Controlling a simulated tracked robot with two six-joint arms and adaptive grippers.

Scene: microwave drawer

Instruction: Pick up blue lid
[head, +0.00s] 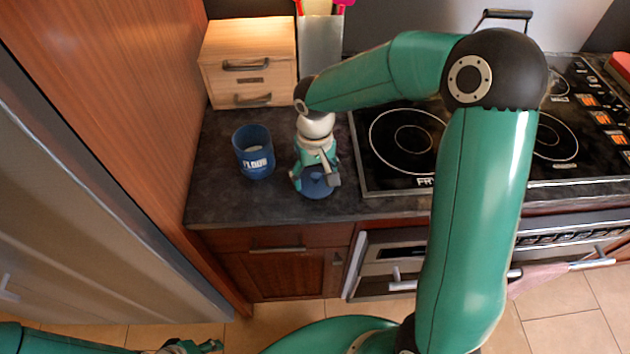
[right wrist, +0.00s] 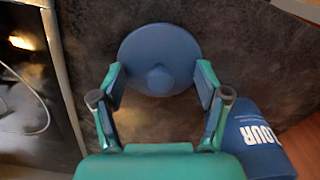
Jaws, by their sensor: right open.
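The blue lid (head: 313,190) lies flat on the dark counter, a round disc with a knob; it also shows in the right wrist view (right wrist: 158,45). My right gripper (head: 316,179) is over it and hides part of it. In the right wrist view the two fingers of my right gripper (right wrist: 160,79) are open, one on each side of the knob, with nothing gripped. I cannot tell how high they are above the lid. My left gripper (head: 188,347) shows only partly at the bottom edge of the head view, away from the counter.
A blue flour canister (head: 253,160) without a lid stands left of my right gripper; it also shows in the right wrist view (right wrist: 262,145). A wooden drawer box (head: 248,62) is behind. The black stovetop (head: 390,165) is to the right, the tall cabinet (head: 125,85) left.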

